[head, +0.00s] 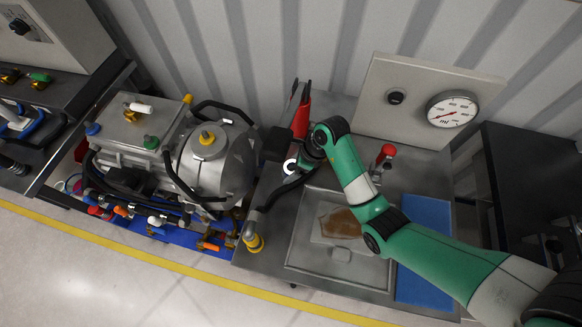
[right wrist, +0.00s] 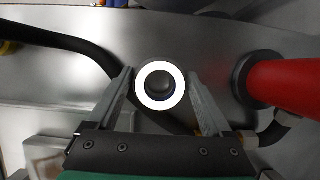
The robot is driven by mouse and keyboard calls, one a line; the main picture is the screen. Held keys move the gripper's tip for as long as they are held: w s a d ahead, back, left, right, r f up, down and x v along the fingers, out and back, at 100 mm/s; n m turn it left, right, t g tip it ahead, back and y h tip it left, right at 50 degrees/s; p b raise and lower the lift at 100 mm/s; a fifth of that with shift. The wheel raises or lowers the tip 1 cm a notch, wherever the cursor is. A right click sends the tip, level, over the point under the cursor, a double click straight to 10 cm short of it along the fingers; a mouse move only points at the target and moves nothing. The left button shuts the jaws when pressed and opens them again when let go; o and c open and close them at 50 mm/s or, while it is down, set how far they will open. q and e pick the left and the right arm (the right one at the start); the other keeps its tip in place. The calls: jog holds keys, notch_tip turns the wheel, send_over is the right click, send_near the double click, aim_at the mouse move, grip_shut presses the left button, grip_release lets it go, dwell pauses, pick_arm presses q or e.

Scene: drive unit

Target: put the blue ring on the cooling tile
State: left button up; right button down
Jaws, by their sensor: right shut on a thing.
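My right gripper (right wrist: 160,76) is shut on a bright white ring (right wrist: 141,88) with a dark, slightly bluish centre. The ring sits between the two fingertips. In the head view the ring (head: 289,165) is a small white spot at the end of my right arm, beside the red cylinder. No plainly blue ring shows in the jaws. A flat blue panel (head: 425,285) lies on the bench right of the sink; I cannot tell if it is the cooling tile. My left gripper is not in view.
A red cylinder (head: 302,115) stands close to the gripper; it also shows in the right wrist view (right wrist: 280,82). A metal drive unit (head: 215,165) with hoses is to the left. A sink (head: 307,262) holds a brown-topped block (head: 341,223). A gauge (head: 452,109) is behind.

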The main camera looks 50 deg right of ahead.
jog(key=s+d+r+p, duration=0.3)
jog(key=s+r, duration=0.1)
jog(key=s, duration=0.2)
jog(key=s+d+r+p, duration=0.3)
jog(key=s, duration=0.3)
jog(key=shift+d+r, duration=0.25)
jog(key=shift+r, duration=0.1)
